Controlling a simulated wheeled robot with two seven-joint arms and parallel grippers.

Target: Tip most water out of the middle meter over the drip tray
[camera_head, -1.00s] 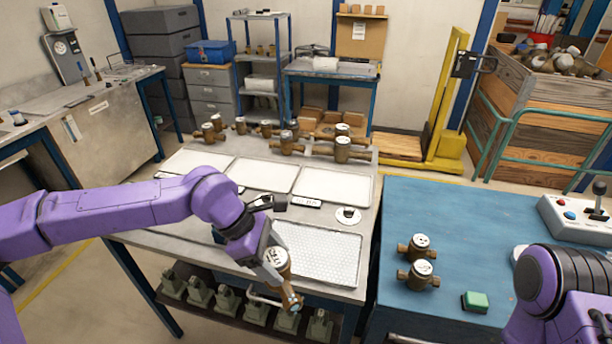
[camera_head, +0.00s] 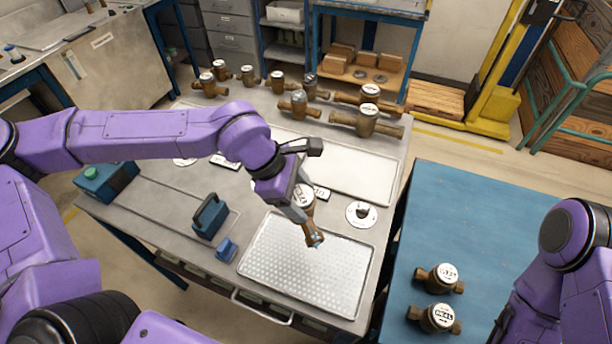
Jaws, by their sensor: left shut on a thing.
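My left gripper (camera_head: 297,207) is shut on a brass water meter (camera_head: 308,222) with a white dial. The meter is tilted, with one pipe end pointing down, above the perforated drip tray (camera_head: 290,285) on the grey bench. The gripper fingers hide part of the meter's body. I cannot tell whether water is coming out. My right arm shows at the right edge, but its gripper is out of the picture.
Several brass meters (camera_head: 367,120) stand along the bench's back. White trays (camera_head: 360,172) lie before them. A dark blue tool (camera_head: 209,216) and a round white disc (camera_head: 361,214) flank the drip tray. Two meters (camera_head: 440,279) stand on the blue table (camera_head: 465,220).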

